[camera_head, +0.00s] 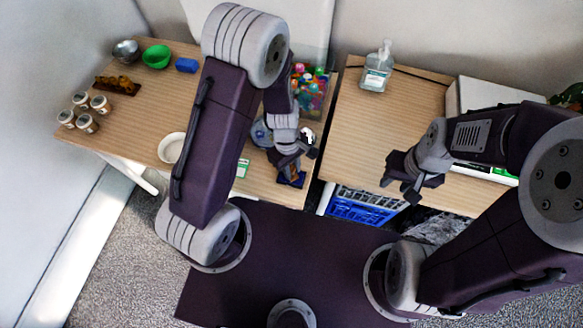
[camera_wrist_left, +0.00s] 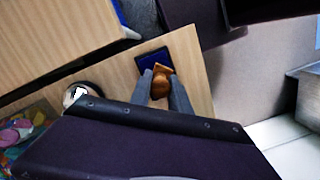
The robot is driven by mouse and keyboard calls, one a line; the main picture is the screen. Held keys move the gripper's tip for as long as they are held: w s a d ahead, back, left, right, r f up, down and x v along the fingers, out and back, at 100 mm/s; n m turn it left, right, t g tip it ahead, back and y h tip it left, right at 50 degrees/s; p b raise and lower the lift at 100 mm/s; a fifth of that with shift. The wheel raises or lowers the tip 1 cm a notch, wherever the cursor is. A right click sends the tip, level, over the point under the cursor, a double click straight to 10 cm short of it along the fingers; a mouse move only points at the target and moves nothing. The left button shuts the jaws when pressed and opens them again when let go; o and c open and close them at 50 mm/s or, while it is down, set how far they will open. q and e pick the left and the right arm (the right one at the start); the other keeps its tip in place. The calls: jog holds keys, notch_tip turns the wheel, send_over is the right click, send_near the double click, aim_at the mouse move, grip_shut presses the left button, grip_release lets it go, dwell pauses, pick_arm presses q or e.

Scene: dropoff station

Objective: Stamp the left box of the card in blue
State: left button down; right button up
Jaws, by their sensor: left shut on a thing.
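My left gripper (camera_head: 292,170) is shut on a wooden stamp handle. In the left wrist view the handle (camera_wrist_left: 161,82) is brown and sits between the two grey fingertips (camera_wrist_left: 162,90). The stamp is at the near edge of a dark blue pad (camera_wrist_left: 152,59), which also shows under the gripper in the head view (camera_head: 299,181). I cannot tell whether the stamp touches the pad. A white and green flat piece (camera_head: 243,168), perhaps the card, is partly hidden by my left arm. My right gripper (camera_head: 402,190) looks open and empty by the right table.
The right table (camera_head: 345,135) has a pump bottle (camera_head: 377,72) and much clear surface. A blue crate (camera_head: 362,207) is below.

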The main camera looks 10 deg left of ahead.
pick_arm(q)
jog(key=shift+s, duration=0.1)
dwell(0.3)
notch_tip(320, 180, up, 7)
jog(key=p, duration=0.7)
